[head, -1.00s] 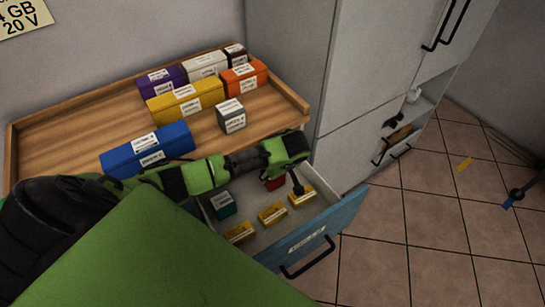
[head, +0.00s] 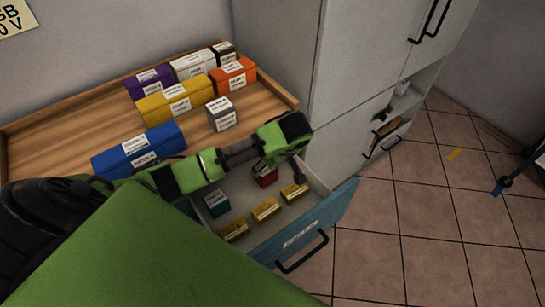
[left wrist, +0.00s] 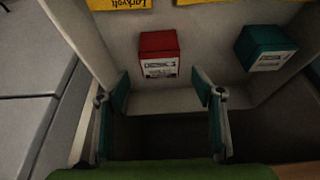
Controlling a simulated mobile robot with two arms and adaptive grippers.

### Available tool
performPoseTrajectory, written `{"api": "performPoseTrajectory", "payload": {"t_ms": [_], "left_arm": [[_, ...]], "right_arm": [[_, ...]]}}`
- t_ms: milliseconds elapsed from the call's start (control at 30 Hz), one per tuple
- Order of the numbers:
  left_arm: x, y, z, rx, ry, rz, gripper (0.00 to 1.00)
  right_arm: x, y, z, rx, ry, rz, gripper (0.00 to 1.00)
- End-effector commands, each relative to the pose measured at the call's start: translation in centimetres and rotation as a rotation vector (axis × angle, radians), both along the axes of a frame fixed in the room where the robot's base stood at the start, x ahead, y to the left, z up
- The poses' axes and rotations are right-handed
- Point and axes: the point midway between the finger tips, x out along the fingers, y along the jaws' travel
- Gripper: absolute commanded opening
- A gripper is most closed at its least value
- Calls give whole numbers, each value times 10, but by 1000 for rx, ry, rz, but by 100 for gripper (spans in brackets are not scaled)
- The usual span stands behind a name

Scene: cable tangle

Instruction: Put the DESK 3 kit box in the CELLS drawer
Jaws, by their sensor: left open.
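A red kit box (left wrist: 158,53) lies inside the open drawer (head: 330,215). Its label reads DESK with a digit, possibly 3, that I cannot read surely. The red box also shows in the head view (head: 265,179), partly behind my left arm. My left gripper (left wrist: 163,88) is open and empty, its two fingers apart just short of the red box and not around it. In the head view my left gripper (head: 299,170) hangs over the back of the drawer. The drawer front is blue with a label too blurred to read. My right gripper is not in view.
The drawer also holds a teal box (head: 216,202) and several yellow boxes (head: 266,209). The wooden tray top (head: 60,130) carries blue, yellow, purple, white, orange, grey and brown boxes. A grey cabinet (head: 365,70) stands to the right. The tiled floor beyond is mostly clear.

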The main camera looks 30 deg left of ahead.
Motion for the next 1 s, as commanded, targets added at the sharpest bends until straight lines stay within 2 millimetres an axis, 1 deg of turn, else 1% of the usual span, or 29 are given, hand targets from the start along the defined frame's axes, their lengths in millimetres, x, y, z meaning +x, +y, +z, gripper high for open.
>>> {"api": "performPoseTrajectory", "payload": {"t_ms": [33,100,200,300,867,933,1000], "left_arm": [[-1,-5,11,-2,-3,-2,61],[-3,-8,21,-2,-2,-1,61],[-5,-12,32,0,-1,0,61],[-6,-15,39,0,-1,0,61],[-7,-15,41,1,0,1,61],[-6,-15,45,1,0,1,61],[-6,-15,55,1,-1,1,61]], "right_arm": [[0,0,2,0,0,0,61],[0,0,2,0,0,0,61],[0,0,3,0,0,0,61],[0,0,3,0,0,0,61],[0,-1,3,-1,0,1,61],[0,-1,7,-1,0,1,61],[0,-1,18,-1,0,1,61]]}}
